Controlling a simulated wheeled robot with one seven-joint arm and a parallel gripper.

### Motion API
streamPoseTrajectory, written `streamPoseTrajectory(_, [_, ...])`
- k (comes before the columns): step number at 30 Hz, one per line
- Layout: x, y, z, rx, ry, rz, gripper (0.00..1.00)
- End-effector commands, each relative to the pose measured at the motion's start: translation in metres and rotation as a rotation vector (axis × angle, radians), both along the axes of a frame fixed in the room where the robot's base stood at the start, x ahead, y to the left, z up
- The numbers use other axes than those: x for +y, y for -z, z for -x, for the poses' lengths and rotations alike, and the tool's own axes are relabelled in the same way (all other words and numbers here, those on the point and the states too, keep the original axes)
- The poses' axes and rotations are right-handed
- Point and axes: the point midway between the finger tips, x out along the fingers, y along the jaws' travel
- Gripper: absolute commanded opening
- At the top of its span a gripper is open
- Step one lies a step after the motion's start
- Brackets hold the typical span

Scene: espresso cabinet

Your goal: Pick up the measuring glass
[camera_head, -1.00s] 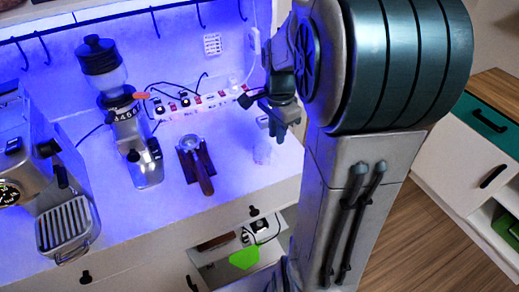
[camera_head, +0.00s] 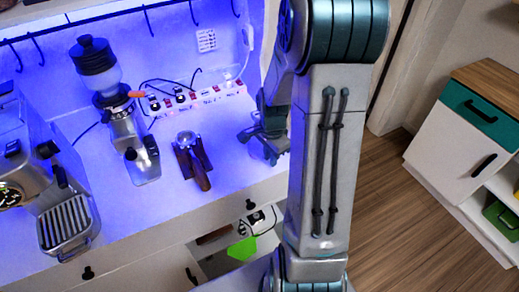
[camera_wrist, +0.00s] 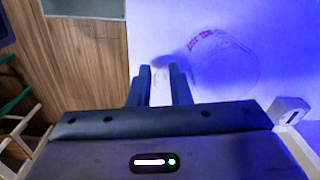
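The measuring glass (camera_wrist: 226,66) is clear and round, with red markings near its rim. In the wrist view it stands on the white counter, to the right of and beyond my fingertips. My gripper (camera_wrist: 160,68) is open, with an empty gap between its two dark fingers. The glass is outside that gap; I cannot tell whether the right finger touches it. In the head view my gripper (camera_head: 270,150) is low over the right end of the counter, and I cannot make out the glass behind it.
A portafilter on a stand (camera_head: 193,160), a grinder (camera_head: 125,120) and an espresso machine (camera_head: 62,215) stand to the left on the counter (camera_head: 165,205). A power strip (camera_head: 200,97) runs along the back. In the wrist view the counter edge drops to wooden floor (camera_wrist: 85,65) at left.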

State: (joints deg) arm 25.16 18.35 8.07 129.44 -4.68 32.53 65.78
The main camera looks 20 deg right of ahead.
Motion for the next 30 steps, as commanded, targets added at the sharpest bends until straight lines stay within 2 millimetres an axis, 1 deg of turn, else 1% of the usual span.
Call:
streamPoseTrajectory(3, [0.0, 0.004, 0.0, -0.001, -0.001, 0.001, 0.18])
streamPoseTrajectory(9, [0.0, 0.004, 0.0, -0.001, -0.001, 0.001, 0.18])
streamPoseTrajectory(11, [0.0, 0.004, 0.0, -0.001, -0.001, 0.001, 0.01])
streamPoseTrajectory(12, [0.0, 0.004, 0.0, -0.001, -0.001, 0.001, 0.0])
streamPoseTrajectory(23, [0.0, 0.003, -0.001, -0.002, 0.0, 0.002, 0.0])
streamPoseTrajectory(26, [0.0, -0.001, -0.001, -0.003, 0.0, 0.001, 0.0])
streamPoseTrajectory(30, [0.0, -0.012, -0.001, -0.005, 0.0, 0.003, 0.0])
